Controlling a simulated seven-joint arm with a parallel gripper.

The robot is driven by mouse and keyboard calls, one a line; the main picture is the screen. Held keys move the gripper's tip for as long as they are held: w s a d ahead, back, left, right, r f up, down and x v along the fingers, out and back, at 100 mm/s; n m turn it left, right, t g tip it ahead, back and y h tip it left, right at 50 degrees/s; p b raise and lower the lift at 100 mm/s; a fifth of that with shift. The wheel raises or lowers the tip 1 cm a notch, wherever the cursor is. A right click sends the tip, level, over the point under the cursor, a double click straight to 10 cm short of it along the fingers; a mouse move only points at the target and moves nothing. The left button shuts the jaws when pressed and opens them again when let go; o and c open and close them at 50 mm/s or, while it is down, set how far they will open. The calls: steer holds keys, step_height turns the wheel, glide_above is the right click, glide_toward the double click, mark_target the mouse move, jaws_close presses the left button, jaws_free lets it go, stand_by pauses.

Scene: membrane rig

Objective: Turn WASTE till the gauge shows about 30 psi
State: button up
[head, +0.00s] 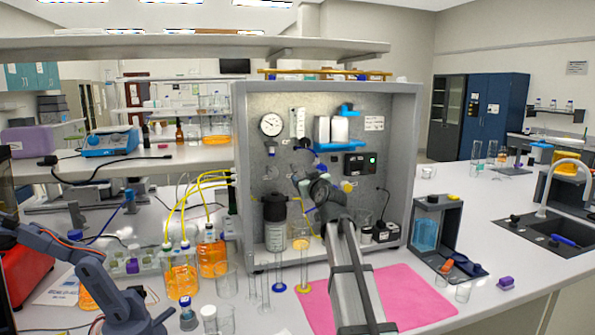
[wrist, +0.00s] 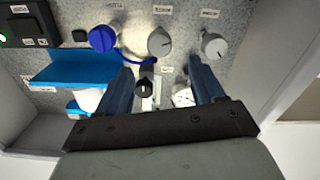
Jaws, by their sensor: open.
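The gauge (head: 271,124) is a round white dial at the upper left of the rig panel. Part of it shows in the wrist view (wrist: 183,95) beside a finger; its reading is too small to tell. The wrist view, upside down, shows a blue knob (wrist: 102,38), a middle grey knob (wrist: 159,42) and another grey knob (wrist: 214,46).
A blue shelf (wrist: 85,66) juts from the panel beside one finger. The black power box (head: 356,163) has a green light. Orange-filled bottles (head: 211,252) with yellow tubes stand left of the rig. A pink mat (head: 402,300) lies in front.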

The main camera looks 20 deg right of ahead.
mark_target(299, 170)
steer(key=w, duration=1)
steer(key=shift+w, duration=0.15)
steer(key=shift+c, duration=0.5)
steer(key=c, duration=0.9)
steer(key=shift+c, duration=0.2)
